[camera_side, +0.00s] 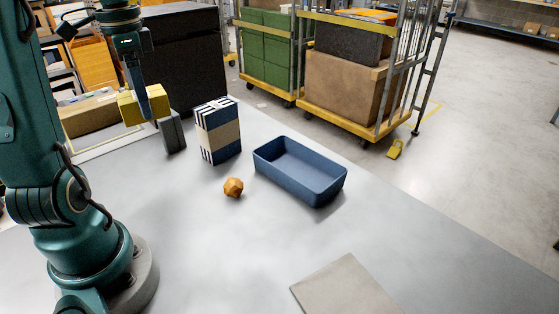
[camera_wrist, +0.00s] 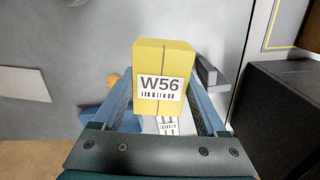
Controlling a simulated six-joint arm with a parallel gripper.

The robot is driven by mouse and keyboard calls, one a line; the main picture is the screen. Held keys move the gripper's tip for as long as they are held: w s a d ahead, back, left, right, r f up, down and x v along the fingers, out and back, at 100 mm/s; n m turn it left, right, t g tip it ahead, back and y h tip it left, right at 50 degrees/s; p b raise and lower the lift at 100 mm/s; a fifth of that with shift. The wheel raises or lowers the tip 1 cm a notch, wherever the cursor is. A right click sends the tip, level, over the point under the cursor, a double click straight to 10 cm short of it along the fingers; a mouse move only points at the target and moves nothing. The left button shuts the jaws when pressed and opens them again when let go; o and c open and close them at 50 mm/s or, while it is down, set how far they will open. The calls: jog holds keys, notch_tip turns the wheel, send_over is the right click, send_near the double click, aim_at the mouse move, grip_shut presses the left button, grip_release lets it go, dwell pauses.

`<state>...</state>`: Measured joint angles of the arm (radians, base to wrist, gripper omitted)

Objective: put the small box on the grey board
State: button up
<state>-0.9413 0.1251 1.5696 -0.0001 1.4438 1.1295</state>
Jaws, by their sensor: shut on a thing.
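The small box (camera_side: 128,108) is yellow and hangs above the far left of the table in the side view. In the wrist view the small box (camera_wrist: 163,56) shows a white W56 label with a barcode. My gripper (camera_side: 146,100) is shut on it, one finger on each side in the wrist view (camera_wrist: 160,80). The grey board (camera_side: 345,287) lies flat at the table's front, well away from my gripper. The board also shows at the left of the wrist view (camera_wrist: 22,84).
A dark grey block (camera_side: 172,132) stands close to the held box. A striped box (camera_side: 219,134), an orange faceted ball (camera_side: 233,187) and a blue tray (camera_side: 300,176) stand mid-table. A large black case (camera_side: 183,60) is behind. The table around the board is clear.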

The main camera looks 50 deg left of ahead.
jog(key=w+d+m, duration=0.5)
jog(key=w+d, duration=0.3)
jog(key=m, duration=1.1)
send_over(345, 307)
notch_tip(345, 307, down, 12)
jog(key=shift+f, duration=2.15)
